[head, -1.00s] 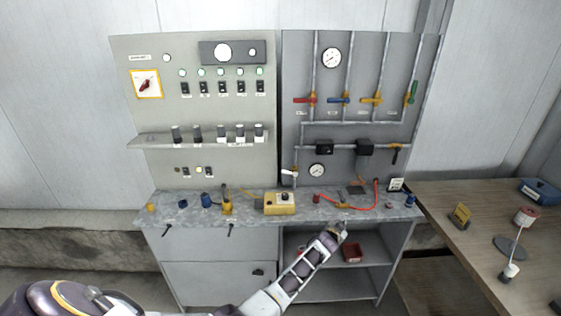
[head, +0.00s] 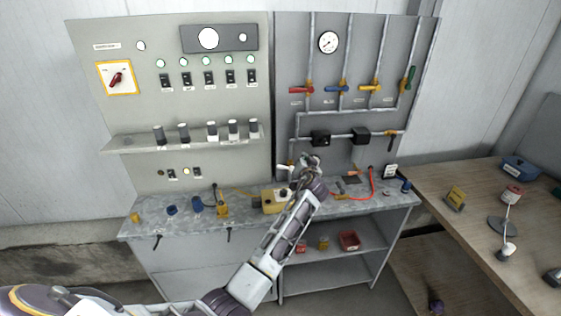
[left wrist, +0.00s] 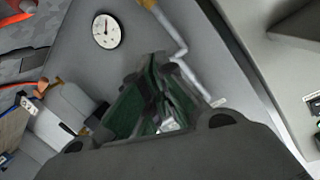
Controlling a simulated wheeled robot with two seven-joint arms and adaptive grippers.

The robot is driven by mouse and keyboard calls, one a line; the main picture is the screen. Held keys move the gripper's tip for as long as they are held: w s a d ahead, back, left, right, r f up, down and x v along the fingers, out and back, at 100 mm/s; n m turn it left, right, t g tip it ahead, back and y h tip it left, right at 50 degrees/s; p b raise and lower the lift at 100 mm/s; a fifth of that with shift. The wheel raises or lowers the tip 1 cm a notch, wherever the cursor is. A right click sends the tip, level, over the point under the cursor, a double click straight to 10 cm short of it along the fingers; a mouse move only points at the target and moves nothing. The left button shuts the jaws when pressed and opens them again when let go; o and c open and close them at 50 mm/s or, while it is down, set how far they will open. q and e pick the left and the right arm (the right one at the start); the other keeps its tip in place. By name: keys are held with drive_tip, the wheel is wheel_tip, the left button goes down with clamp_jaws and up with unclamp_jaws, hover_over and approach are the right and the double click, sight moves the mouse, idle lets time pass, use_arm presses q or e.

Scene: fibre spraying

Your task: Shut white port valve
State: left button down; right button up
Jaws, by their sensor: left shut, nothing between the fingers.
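The white port valve is hidden behind my left gripper in the head view, low on the left side of the grey pipe panel (head: 335,85). My left gripper (head: 297,166) is shut and empty, in front of that spot, just above the bench back. In the left wrist view its green fingers (left wrist: 155,88) are together, pointing at the panel. A bent grey pipe (left wrist: 182,45) runs just beyond the fingertips. A small white patch shows between the finger parts; I cannot tell whether it is the valve handle. Contact cannot be told. My right gripper is out of view.
A round gauge (left wrist: 106,30) is beside the fingers in the left wrist view. Red, blue, yellow and green valve handles line the upper panel. On the bench are a yellow box (head: 270,206) and a red hose (head: 371,182). The wooden table (head: 468,225) stands at right.

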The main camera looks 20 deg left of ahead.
use_arm(q)
drive_tip(key=s+a+n+g+y, duration=0.1)
drive_tip(key=n, duration=0.1)
drive_tip(key=s+a+n+y, duration=0.1)
drive_tip(key=a+n, duration=0.1)
drive_tip(key=shift+s+a+f+g, duration=0.1)
drive_tip(key=shift+a+f+g, duration=0.1)
drive_tip(key=shift+g, duration=0.2)
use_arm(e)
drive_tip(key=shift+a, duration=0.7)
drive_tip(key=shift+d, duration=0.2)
